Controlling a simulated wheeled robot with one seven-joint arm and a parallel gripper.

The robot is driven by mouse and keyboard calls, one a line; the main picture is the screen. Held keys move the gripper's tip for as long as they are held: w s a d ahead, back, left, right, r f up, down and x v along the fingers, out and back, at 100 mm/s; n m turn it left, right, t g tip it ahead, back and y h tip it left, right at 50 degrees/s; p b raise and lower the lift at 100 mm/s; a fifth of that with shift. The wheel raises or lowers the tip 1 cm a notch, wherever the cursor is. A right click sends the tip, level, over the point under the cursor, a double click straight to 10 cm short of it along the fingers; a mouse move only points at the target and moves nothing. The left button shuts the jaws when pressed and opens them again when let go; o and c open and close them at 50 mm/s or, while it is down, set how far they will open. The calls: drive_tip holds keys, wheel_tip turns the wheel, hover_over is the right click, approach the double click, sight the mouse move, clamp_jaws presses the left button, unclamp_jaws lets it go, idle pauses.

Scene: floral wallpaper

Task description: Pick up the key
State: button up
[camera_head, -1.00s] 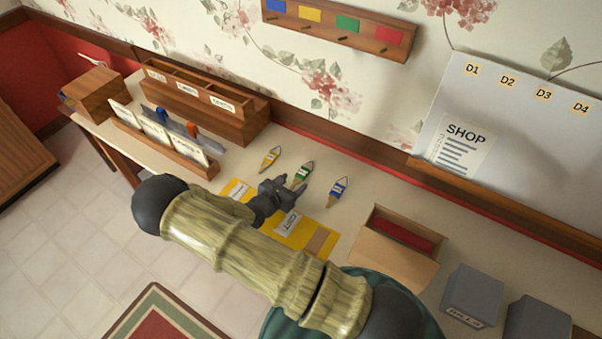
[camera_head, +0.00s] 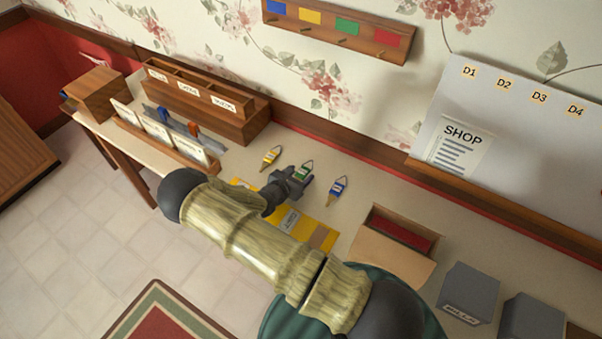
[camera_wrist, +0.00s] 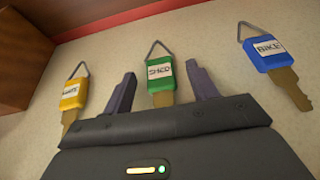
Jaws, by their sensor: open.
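Three tagged keys lie in a row on the table. The yellow-tagged key (camera_head: 271,156) is at the left, the green-tagged key (camera_head: 303,171) in the middle, and the blue-tagged key (camera_head: 337,190) at the right. In the wrist view the green tag (camera_wrist: 160,75) reads SHED and the blue tag (camera_wrist: 266,52) reads BIKE; the yellow tag (camera_wrist: 71,93) is partly hidden. My gripper (camera_head: 293,181) is open at the green-tagged key. In the wrist view its fingers (camera_wrist: 161,88) stand on either side of the green key, with gaps between. The key's lower end is hidden by my gripper.
A yellow mat or envelope (camera_head: 317,235) lies under my arm. An open box with red contents (camera_head: 398,262) and grey bins (camera_head: 468,293) are at the right. A wooden organizer (camera_head: 236,125) stands at the left. Colour-marked wall hooks (camera_head: 340,35) hang above.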

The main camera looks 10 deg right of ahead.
sight(299, 176)
drive_tip(key=shift+c, duration=0.2)
drive_tip(key=c, duration=1)
drive_tip(key=shift+r, duration=0.15)
wheel_tip(299, 176, up, 10)
drive_tip(key=shift+f+b, duration=0.1)
drive_tip(key=shift+b, duration=0.65)
